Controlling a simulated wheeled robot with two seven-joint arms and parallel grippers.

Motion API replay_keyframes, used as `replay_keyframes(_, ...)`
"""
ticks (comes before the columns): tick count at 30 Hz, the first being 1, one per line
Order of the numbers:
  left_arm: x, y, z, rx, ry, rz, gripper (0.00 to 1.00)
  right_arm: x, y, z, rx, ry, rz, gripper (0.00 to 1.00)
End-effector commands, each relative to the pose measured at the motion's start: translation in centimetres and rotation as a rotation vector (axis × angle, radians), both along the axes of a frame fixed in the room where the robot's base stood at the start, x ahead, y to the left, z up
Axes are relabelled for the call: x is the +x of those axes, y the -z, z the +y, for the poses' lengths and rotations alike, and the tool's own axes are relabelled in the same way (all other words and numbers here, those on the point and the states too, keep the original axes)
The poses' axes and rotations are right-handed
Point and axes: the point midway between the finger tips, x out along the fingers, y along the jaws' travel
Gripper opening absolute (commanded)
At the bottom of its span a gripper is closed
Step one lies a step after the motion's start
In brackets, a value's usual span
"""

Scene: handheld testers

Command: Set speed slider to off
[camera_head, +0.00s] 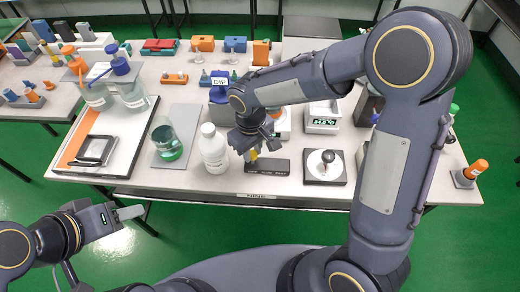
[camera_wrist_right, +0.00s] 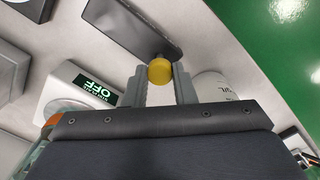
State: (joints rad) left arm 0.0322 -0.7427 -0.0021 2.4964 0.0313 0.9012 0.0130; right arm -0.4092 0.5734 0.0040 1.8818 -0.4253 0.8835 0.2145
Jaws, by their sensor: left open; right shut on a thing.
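A dark flat slider bar (camera_head: 272,167) lies near the table's front edge; it also shows in the wrist view (camera_wrist_right: 128,22). Its yellow knob (camera_wrist_right: 160,71) is at one end of the bar, the left end in the head view (camera_head: 252,154). My right gripper (camera_wrist_right: 159,80) is shut on the knob, one finger on each side. In the head view this gripper (camera_head: 252,150) reaches down over the bar's left end and partly hides it. A white device (camera_wrist_right: 67,83) beside the bar has a green display reading OFF. My left gripper (camera_head: 130,212) is open and empty, in front of the table.
A white bottle (camera_head: 213,150) stands just left of the slider bar. A square plate with a dark-knobbed joystick (camera_head: 325,167) is to its right. A flask with green liquid (camera_head: 167,140) and a tray (camera_head: 72,165) are further left. Several testers stand behind.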

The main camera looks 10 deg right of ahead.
Motion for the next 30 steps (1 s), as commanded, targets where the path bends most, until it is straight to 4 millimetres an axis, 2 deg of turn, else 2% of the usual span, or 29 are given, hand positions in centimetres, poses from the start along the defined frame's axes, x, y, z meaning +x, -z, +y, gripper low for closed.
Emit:
replay_keyframes(3,0.0,0.0,0.0,0.0,0.0,0.0,0.47,0.1,-0.1,0.3,0.01,-0.002,-0.007,0.0)
replay_keyframes(4,0.0,0.0,0.0,0.0,0.0,0.0,0.47,0.1,-0.1,0.3,0.01,-0.003,-0.007,0.25)
replay_keyframes(9,0.0,0.0,0.0,0.0,0.0,0.0,0.47,0.1,-0.1,0.3,0.008,-0.003,-0.007,0.47)
replay_keyframes(19,0.0,0.0,0.0,0.0,0.0,0.0,0.47,0.1,-0.5,0.2,0.006,-0.002,-0.006,0.47)
replay_keyframes(30,0.0,-0.5,0.0,0.0,0.0,0.0,0.47,0.1,-6.3,0.2,0.008,-0.003,-0.008,0.47)
